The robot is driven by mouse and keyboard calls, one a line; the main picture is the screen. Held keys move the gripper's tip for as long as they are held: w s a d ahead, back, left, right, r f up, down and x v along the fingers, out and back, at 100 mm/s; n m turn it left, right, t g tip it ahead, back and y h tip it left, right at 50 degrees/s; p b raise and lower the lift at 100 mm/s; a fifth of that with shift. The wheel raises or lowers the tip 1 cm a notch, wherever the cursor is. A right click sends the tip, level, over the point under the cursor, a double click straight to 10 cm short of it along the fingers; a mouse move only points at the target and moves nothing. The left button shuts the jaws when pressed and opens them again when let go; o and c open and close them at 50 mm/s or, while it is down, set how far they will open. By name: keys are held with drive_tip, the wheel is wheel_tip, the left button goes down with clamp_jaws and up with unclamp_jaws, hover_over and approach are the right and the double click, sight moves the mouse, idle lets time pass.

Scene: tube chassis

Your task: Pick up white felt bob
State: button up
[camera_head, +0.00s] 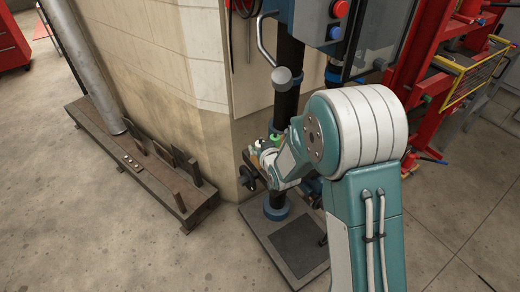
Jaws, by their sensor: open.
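My gripper (266,160) is at the end of my teal and white arm, beside the black column of a machine. It is small in view and partly hidden by my own wrist, and its jaws are open. A small pale spot (261,143) shows just above the gripper, next to a small green thing (275,139). The pale spot may be the white felt bob, but it is too small to be sure. I cannot tell whether the gripper touches it.
The machine's black column (289,90) stands on a grey base plate (262,233). A dark handwheel (248,178) sits left of the gripper. Red equipment (425,60) is at right. The floor at front left is clear.

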drive_tip(key=shift+w+a+f, duration=0.1)
drive_tip(key=shift+w+a, duration=0.1)
drive_tip(key=shift+d, duration=0.1)
drive_tip(key=shift+d, duration=0.15)
clamp_jaws()
